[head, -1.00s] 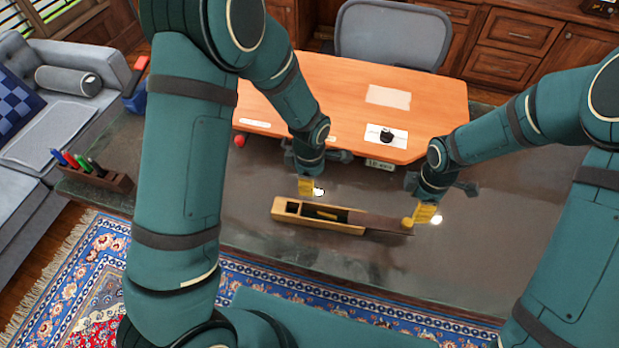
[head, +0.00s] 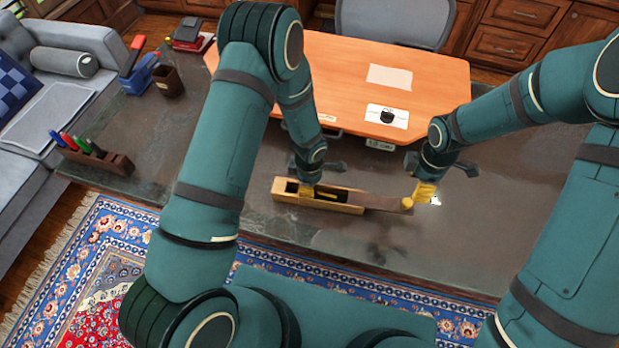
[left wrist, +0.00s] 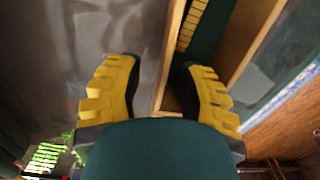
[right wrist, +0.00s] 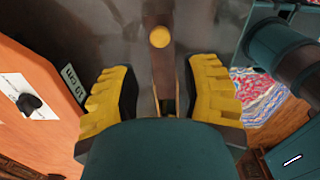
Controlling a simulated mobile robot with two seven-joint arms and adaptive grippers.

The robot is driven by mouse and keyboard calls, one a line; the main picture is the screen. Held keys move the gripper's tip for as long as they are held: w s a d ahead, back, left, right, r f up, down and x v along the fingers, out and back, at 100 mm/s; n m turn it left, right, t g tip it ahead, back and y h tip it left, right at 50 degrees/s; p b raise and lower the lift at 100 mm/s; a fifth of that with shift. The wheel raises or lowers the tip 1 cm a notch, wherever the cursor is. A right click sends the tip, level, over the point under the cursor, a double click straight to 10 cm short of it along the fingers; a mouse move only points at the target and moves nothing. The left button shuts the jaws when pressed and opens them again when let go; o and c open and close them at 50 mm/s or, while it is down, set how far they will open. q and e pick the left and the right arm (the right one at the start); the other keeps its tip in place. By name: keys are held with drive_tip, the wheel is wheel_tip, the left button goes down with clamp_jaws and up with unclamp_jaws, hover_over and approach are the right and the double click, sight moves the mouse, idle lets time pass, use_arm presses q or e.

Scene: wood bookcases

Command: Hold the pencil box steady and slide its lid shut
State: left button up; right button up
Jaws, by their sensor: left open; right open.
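The long wooden pencil box (head: 345,208) lies on the dark desk, partly open, with dark inner compartments. Its dark brown sliding lid (head: 378,201) sticks far out of the right end and carries a round yellow knob (head: 407,203) near its outer tip. My left gripper (head: 308,190) is open at the box's left part. In the left wrist view (left wrist: 158,95) its fingers stand on either side of one box wall (left wrist: 171,55). My right gripper (head: 425,192) is open beside the knob. In the right wrist view (right wrist: 160,95) its fingers flank the lid (right wrist: 161,65); contact cannot be told.
A pen holder (head: 95,155) with several markers, a brown cup (head: 167,80) and a blue-and-red item (head: 140,70) stand at the left. An orange board (head: 345,75) with a black-knobbed plate (head: 387,117) lies behind the box. The desk in front is clear.

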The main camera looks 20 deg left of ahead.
use_arm(q)
drive_tip(key=shift+f, duration=0.25)
clamp_jaws()
use_arm(e)
drive_tip(key=shift+o, duration=1.3)
use_arm(q)
drive_tip(key=shift+s, duration=0.1)
